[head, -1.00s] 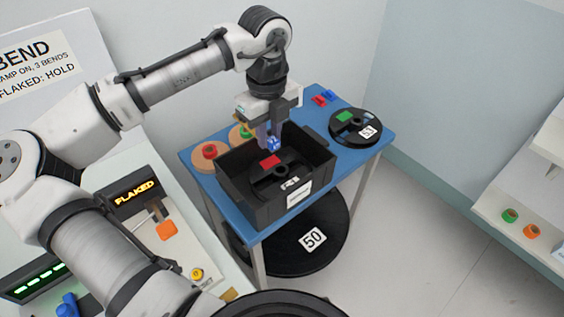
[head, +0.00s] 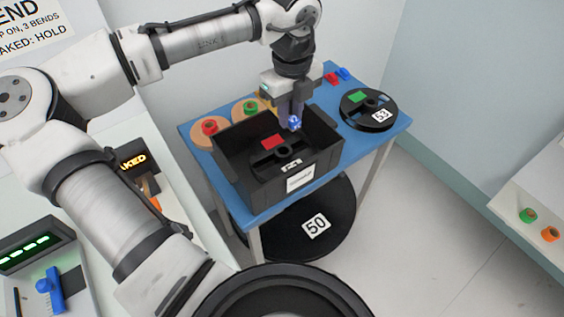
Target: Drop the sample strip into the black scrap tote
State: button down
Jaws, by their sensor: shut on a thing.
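The black scrap tote (head: 266,187) stands open on the blue table, with a white label on its front wall. A black reel with a red patch (head: 273,142) lies inside it. My gripper (head: 294,119) points down over the back right part of the tote. It is shut on a small blue piece with pale marks, (head: 295,124) which I take to be the sample strip. The piece is small in view, and I cannot tell how far it is above the tote's floor.
The blue table (head: 388,133) also bears a black reel with a green patch (head: 381,112), tan discs with red (head: 209,127) and green cores, and small red and blue pieces. A large black reel marked 50 (head: 338,229) sits below. Pale floor is clear at right.

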jog(key=shift+f+b, duration=0.5)
jog(key=shift+f, duration=0.25)
jog(key=c, duration=1.2)
grip_release()
notch_tip(320, 180, up, 14)
jog(key=shift+f+b, duration=0.1)
jog(key=shift+b, duration=0.45)
